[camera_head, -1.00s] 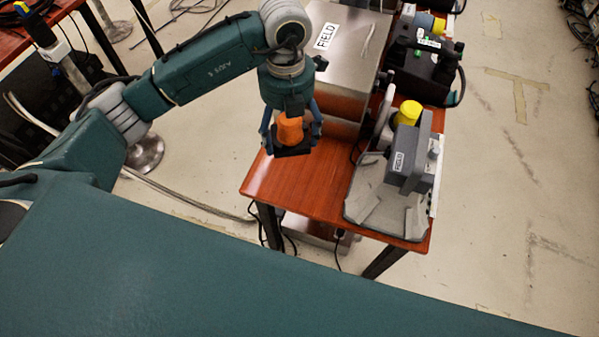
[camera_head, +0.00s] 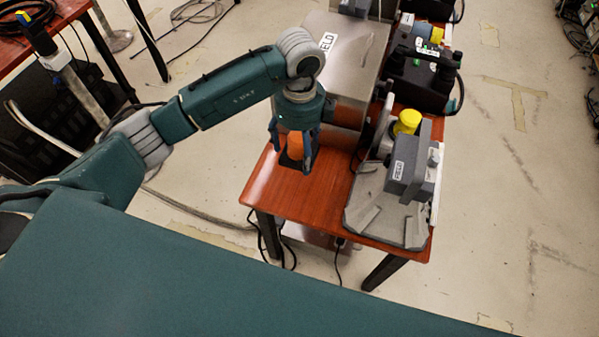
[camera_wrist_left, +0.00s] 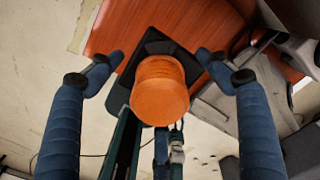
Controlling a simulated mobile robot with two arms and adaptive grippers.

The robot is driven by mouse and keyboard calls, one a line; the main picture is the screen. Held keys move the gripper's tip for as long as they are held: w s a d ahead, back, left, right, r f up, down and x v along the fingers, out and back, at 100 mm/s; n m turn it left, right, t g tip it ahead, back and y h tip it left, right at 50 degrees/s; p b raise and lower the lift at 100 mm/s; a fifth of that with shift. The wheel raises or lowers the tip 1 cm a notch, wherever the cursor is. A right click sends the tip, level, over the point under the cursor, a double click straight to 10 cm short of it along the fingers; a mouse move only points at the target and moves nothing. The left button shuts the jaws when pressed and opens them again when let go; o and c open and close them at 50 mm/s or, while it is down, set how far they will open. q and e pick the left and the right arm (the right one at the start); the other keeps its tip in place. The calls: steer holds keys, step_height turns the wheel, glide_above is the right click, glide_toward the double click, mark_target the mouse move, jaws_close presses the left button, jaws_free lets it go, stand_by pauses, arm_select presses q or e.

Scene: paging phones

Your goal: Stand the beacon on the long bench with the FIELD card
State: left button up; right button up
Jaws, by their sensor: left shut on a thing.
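The beacon, an orange dome on a black base (camera_head: 294,146), is between the fingers of my left gripper (camera_head: 291,155). I cannot tell whether the base touches the bench top. My right gripper is not in view.
A grey phone unit (camera_head: 410,175) with a FIELD label and yellow knob stands on the bench's right side. The steel case (camera_head: 345,65) fills the middle. Black equipment (camera_head: 420,75) stands farther back. The front left bench top is bare.

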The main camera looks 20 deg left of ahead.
arm_select(q)
glide_above(300, 182)
step_height(300, 182, down, 7)
steer(key=shift+f+p, duration=0.1)
steer(key=shift+p, duration=0.25)
steer(key=shift+w+f, duration=0.1)
steer(key=shift+f, duration=2.3)
steer(key=o, duration=1.4)
steer(key=shift+f, duration=0.1)
step_height(300, 182, up, 12)
steer(key=shift+r+b, duration=0.15)
steer(key=shift+b, duration=0.7)
